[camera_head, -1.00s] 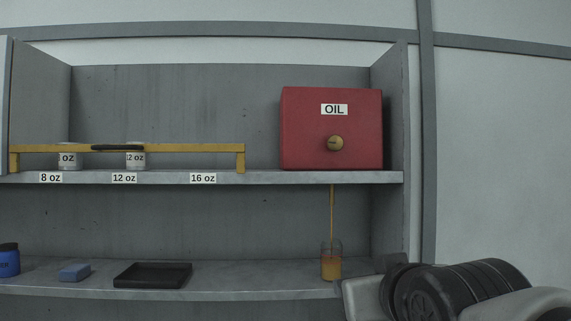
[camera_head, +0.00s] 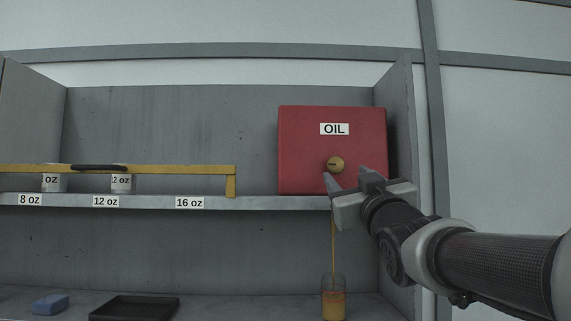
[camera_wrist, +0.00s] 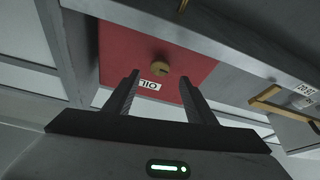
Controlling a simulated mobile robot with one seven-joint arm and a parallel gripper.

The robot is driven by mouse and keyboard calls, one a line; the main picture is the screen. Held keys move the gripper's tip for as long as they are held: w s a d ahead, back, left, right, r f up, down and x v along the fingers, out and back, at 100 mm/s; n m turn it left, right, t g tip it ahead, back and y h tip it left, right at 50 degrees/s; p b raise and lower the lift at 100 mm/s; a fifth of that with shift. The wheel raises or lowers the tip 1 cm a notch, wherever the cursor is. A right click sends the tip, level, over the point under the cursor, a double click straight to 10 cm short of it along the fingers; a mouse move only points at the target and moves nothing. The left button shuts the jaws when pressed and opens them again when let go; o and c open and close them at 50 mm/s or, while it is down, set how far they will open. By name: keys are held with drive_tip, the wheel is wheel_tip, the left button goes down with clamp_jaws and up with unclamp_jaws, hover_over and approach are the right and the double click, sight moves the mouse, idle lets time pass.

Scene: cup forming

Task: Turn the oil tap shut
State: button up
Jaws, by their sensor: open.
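The red oil box (camera_head: 300,150) stands on the upper shelf, with an OIL label. Its round brass tap knob (camera_head: 335,164) has a dark, roughly level slot; the knob also shows in the wrist view (camera_wrist: 160,69). A thin oil stream (camera_head: 333,235) runs down below the shelf edge into a glass jar (camera_head: 333,297) on the lower shelf, partly filled with orange liquid. My gripper (camera_head: 347,178) is open and empty, just in front of and slightly below the knob. In the wrist view the knob appears between the two fingers (camera_wrist: 159,82), seemingly apart from them.
A yellow rail (camera_head: 200,170) with a dark handle crosses the upper shelf (camera_head: 260,203) at left, before two labelled cups (camera_head: 122,184). A black tray (camera_head: 135,307) and a blue block (camera_head: 50,304) lie below. The right side wall (camera_head: 400,120) stands close beside the box.

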sight(337, 166)
drive_tip(key=p+x, duration=0.1)
drive_tip(key=x, duration=0.6)
drive_tip(key=shift+w+p, duration=0.2)
drive_tip(key=shift+p, duration=0.1)
drive_tip(key=c, duration=1)
drive_tip(key=shift+c, duration=0.2)
